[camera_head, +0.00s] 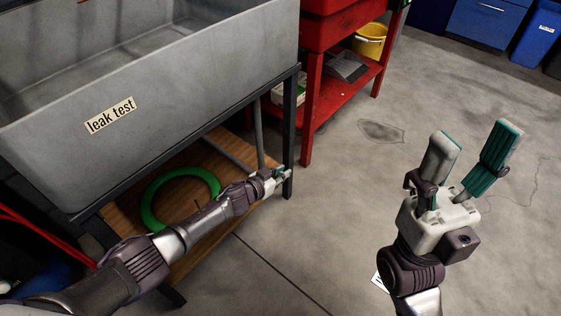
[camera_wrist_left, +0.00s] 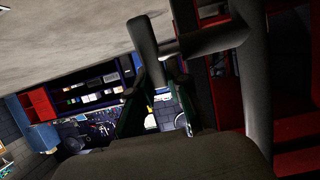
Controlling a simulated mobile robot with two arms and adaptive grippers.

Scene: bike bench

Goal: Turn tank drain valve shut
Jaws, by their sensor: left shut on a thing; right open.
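The grey tank (camera_head: 200,90) with a "leak test" label stands on a dark frame at the left of the head view. My left gripper (camera_head: 281,174) reaches under the tank, beside the frame's front right leg. It is shut on the dark drain valve lever (camera_wrist_left: 143,42), which shows between its fingers in the left wrist view. The valve body is hard to make out in the shadow, and in the head view my gripper hides the lever. My right gripper (camera_head: 476,135) is open and empty above the floor at the right.
A green hose ring (camera_head: 153,222) lies on the wooden lower shelf (camera_head: 125,212). A red cart (camera_head: 310,120) with a yellow bucket (camera_head: 371,41) stands behind the tank. A frame leg (camera_head: 289,115) is close to my left gripper. The floor at the right is clear.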

